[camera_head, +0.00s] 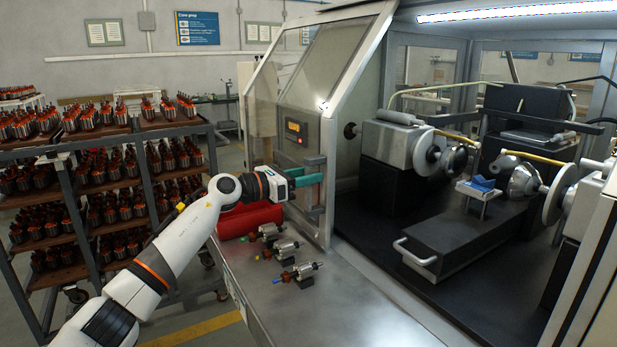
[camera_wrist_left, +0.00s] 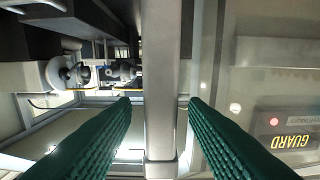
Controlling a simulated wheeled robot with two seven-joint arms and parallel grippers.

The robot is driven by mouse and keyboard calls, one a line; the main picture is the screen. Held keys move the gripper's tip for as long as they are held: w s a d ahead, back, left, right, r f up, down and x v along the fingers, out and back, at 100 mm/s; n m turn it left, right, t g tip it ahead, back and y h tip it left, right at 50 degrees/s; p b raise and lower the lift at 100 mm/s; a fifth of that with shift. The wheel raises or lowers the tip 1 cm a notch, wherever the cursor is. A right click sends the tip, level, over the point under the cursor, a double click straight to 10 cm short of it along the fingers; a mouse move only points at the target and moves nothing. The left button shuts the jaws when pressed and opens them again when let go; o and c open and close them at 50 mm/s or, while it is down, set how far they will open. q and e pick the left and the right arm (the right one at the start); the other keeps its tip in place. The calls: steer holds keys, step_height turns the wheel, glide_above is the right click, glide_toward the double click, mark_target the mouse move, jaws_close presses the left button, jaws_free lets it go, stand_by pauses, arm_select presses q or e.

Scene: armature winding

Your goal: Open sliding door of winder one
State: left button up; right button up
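The winder's grey door (camera_head: 331,62), with its slanted window panel, stands at the left of a wide opening into the machine. Its vertical bar handle (camera_head: 331,205) is on the lower part of the door edge. My left gripper (camera_head: 318,178), with green fingers, is at the handle. In the left wrist view the handle bar (camera_wrist_left: 161,75) runs between the two fingers of the left gripper (camera_wrist_left: 160,101), one on each side, with a thin gap showing beside it. The gripper is open around the bar. My right gripper is not in view.
Several armatures (camera_head: 283,247) lie on the grey bench ledge below my left wrist, beside a red cylinder-like object (camera_head: 250,220). A rack (camera_head: 145,150) full of armatures stands at left. Inside the winder are spindles (camera_head: 525,180) and a black slide with a handle (camera_head: 415,255).

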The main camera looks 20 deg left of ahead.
arm_select(q)
steer(key=b+v, duration=0.3)
steer(key=v, duration=0.8)
steer(key=shift+s+a, duration=0.1)
